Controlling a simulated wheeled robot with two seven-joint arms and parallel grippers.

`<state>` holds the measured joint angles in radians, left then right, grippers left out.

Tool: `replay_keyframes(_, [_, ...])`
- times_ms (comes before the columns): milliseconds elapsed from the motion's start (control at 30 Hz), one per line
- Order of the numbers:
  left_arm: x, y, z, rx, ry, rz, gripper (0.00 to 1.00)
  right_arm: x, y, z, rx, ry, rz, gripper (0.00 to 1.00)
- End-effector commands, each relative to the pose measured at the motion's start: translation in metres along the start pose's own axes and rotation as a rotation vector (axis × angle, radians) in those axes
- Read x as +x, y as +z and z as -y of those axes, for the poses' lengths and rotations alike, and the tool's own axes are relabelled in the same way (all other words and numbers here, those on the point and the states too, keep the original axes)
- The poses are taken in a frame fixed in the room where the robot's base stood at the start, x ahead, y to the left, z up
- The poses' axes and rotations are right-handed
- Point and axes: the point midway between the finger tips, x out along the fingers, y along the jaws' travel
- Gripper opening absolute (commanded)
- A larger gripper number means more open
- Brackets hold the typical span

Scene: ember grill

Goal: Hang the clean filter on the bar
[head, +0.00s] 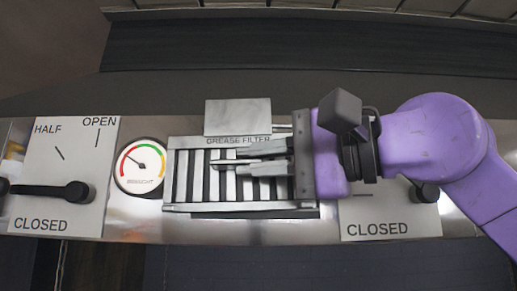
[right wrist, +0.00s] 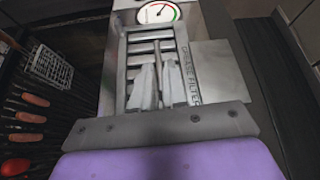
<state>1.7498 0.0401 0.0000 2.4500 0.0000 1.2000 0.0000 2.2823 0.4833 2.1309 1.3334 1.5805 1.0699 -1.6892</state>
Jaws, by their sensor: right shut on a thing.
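A slatted metal grease filter (head: 183,180) lies at the front panel, under the label GREASE FILTER. Its slats look pale grey and clean. My right gripper (head: 240,161) reaches in from the right, with its fingers over the middle of the slats, shut on the filter. The right wrist view also shows the filter (right wrist: 142,47) in front of the fingers (right wrist: 158,88). The fingers and palm hide part of the filter's right side. I cannot make out a bar for hanging. My left gripper is not in view.
A round gauge (head: 139,168) and a lever panel (head: 75,150) stand left of the filter. Another lever panel (head: 390,222) is at right, partly behind my arm. A square metal plate (head: 238,115) sits behind the filter.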

Motion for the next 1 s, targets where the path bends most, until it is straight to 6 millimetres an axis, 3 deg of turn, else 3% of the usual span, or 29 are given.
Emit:
replay_keyframes(267, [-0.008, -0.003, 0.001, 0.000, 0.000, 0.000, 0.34, 0.012, -0.025, -0.001, 0.002, -0.001, -0.004, 0.00])
replay_keyframes(500, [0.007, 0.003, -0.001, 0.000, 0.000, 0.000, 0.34, 0.011, -0.021, -0.021, -0.001, 0.000, -0.002, 0.00])
replay_keyframes(867, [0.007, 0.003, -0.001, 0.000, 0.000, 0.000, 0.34, 0.011, -0.020, -0.022, -0.001, 0.000, 0.000, 0.00])
replay_keyframes(900, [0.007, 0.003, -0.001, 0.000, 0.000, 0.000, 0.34, 0.011, -0.019, -0.022, -0.001, 0.000, 0.000, 0.19])
replay_keyframes(967, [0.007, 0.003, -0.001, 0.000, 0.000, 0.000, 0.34, 0.011, -0.019, -0.022, -0.001, 0.000, 0.000, 0.39])
replay_keyframes(1000, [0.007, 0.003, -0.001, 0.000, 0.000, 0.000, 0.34, 0.011, -0.019, -0.022, -0.001, 0.000, 0.000, 0.42])
